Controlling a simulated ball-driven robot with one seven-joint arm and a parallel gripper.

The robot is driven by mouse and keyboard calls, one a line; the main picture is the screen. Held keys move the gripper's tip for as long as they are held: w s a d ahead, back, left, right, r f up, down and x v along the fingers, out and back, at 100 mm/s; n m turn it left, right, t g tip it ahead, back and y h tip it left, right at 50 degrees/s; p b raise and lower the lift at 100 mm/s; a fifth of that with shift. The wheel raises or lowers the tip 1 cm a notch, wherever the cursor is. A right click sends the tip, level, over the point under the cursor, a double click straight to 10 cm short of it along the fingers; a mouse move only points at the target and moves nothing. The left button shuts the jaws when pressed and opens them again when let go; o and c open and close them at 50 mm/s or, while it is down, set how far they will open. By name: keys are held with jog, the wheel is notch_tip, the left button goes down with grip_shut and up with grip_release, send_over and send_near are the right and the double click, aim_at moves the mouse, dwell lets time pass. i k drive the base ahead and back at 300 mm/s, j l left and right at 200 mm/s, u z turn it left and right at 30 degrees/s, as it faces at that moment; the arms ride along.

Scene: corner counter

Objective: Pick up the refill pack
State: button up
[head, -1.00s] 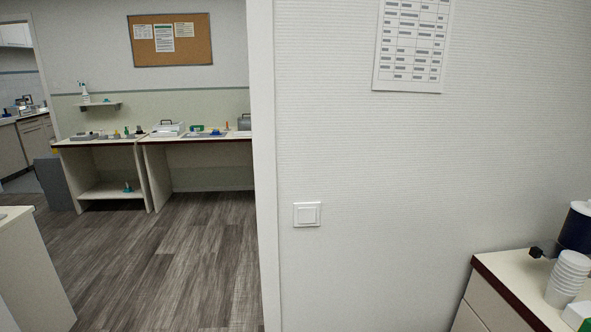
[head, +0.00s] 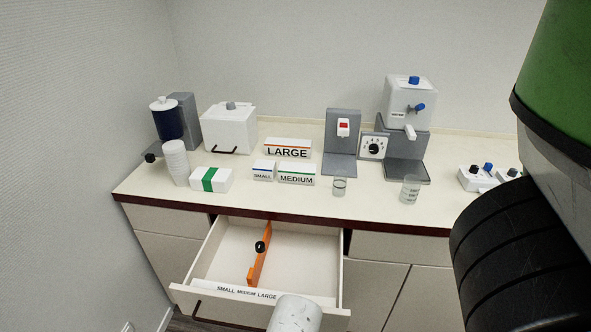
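A white pack with a green band (head: 211,180), which looks like the refill pack, lies on the counter near its front left edge. It sits just right of a stack of white cups (head: 176,163). Behind and to its right are white blocks reading SMALL (head: 263,171), MEDIUM (head: 296,175) and LARGE (head: 287,150), with blue, green and orange stripes.
An open drawer (head: 222,258) juts out below the counter, with an orange divider (head: 259,262) and black knob inside. A dark blue dispenser (head: 167,121), white lidded box (head: 229,129) and grey-white machine (head: 408,105) stand behind. Two beakers (head: 339,187) (head: 410,190) stand to the right.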

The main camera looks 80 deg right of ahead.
aim_at(291, 172)
jog(key=z, duration=1.55)
